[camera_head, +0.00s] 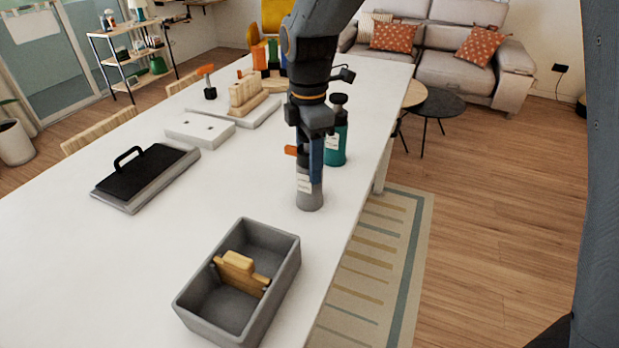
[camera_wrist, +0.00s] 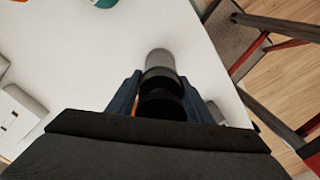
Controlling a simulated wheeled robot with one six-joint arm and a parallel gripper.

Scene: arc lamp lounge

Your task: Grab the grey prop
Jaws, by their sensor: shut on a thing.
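The grey prop (camera_head: 309,195) is a grey bottle-like cylinder with a pale label, upright on the white table near its right edge in the head view. My gripper (camera_head: 310,165) comes down on it from above, its blue fingers shut around its upper part. In the wrist view the prop (camera_wrist: 160,62) shows a grey body and a dark top between the two fingers (camera_wrist: 160,95). The fingers hide part of its upper end. Its base appears to be at the table top, but I cannot tell whether it touches.
A teal bottle (camera_head: 336,140) with a dark top stands just behind. A grey bin (camera_head: 190,310) holding a wooden piece (camera_head: 240,270) is in front. A black-handled tray (camera_head: 145,175) and white block (camera_head: 200,132) lie left. The table (camera_head: 120,260) is clear at front left.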

